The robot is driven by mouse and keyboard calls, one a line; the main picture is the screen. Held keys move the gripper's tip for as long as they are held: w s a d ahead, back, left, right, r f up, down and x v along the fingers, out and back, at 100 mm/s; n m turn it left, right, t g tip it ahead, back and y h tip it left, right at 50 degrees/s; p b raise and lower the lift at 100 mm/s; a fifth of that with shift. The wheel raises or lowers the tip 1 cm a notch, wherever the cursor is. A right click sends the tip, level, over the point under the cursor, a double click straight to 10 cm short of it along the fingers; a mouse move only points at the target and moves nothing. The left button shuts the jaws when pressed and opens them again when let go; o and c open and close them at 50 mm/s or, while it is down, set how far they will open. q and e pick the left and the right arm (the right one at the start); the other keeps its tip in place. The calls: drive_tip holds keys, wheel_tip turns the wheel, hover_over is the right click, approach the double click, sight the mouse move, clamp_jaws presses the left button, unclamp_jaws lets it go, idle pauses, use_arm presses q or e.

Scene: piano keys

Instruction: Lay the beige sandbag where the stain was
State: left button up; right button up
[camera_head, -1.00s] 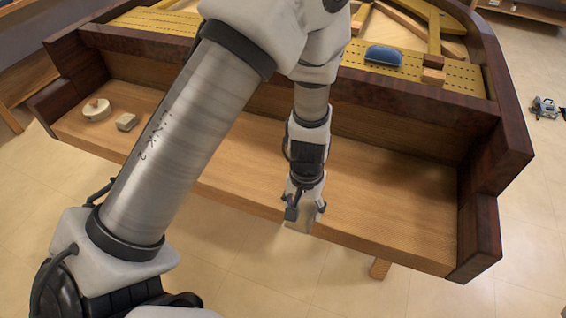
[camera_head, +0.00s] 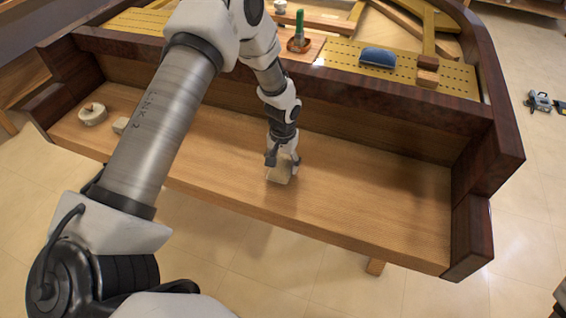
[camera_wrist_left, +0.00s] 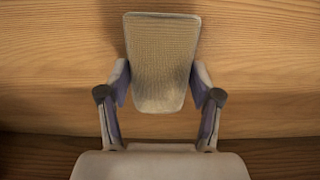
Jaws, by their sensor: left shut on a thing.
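The beige sandbag (camera_head: 279,174) is a small woven block held in my left gripper (camera_head: 283,163), low over the middle of the bare wooden keybed (camera_head: 360,200). In the left wrist view the sandbag (camera_wrist_left: 161,60) sits between the two fingertips (camera_wrist_left: 160,90), which press on its sides. I cannot tell whether the sandbag touches the wood. No stain shows on the visible wood; the patch under the sandbag and gripper is hidden. My right gripper is not in view.
A round cream object (camera_head: 92,115) and a small beige block (camera_head: 121,125) lie at the keybed's left end. Behind are a blue-topped block (camera_head: 378,58) and a green-handled tool (camera_head: 299,33). Dark case walls (camera_head: 472,235) bound the right end. The keybed's right half is clear.

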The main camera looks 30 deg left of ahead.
sight(283, 160)
use_arm(q)
drive_tip(key=shift+w+a+f, duration=0.1)
drive_tip(key=shift+w+f, duration=0.1)
drive_tip(key=shift+f, duration=0.35)
drive_tip(key=shift+s, duration=0.15)
drive_tip(key=o, duration=1.5)
drive_tip(key=shift+c, duration=0.2)
wheel_tip(283, 160, up, 12)
drive_tip(key=shift+r, duration=0.1)
